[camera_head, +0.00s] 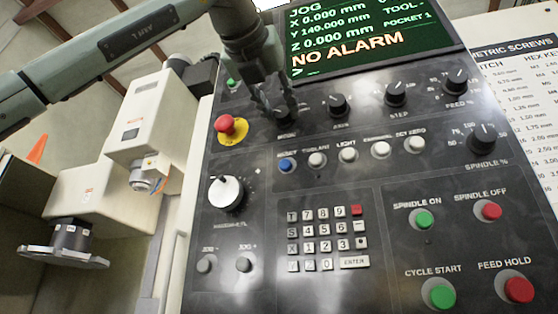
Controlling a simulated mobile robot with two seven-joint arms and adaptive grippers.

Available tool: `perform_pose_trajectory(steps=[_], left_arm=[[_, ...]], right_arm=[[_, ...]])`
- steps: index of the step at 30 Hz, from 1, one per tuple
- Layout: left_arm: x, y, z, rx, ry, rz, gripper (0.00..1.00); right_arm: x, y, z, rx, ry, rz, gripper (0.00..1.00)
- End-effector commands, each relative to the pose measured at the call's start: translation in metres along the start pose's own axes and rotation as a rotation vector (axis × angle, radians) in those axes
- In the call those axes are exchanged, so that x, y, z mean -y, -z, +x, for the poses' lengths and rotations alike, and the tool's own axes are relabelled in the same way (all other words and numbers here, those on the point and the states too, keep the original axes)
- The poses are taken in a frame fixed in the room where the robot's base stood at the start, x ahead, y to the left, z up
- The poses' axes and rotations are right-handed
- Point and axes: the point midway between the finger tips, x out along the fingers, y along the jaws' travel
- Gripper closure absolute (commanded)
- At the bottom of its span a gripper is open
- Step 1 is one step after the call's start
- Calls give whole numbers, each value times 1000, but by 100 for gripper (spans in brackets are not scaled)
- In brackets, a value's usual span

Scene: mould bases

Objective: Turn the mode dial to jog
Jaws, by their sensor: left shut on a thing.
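My left gripper (277,103) reaches down from the top onto the upper left of the black control panel (225,275). It is shut on the mode dial, just above the MODE label (287,135). The fingers cover most of the dial, so I cannot tell where its pointer is. The screen (375,35) above shows JOG in its top line, axis readings in mm and NO ALARM. My right gripper is not in view.
An axis dial (337,104), a step dial (396,94) and a feed dial (455,82) sit to the right of my gripper. A red emergency stop (224,123) is close at left. A row of buttons, including a blue one (287,165), lies just below.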

Motion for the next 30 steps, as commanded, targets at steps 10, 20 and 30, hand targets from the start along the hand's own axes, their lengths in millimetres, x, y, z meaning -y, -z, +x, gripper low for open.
perform_pose_trajectory(steps=[10, 20, 30], left_arm=[[0, -1, 0, 2, 0, -5, 100], [0, -1, 0, 1, 0, -4, 50], [-1, -1, -14, 3, 1, -4, 50]], right_arm=[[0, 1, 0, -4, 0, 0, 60], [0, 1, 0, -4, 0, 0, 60], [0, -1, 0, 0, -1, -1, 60]])
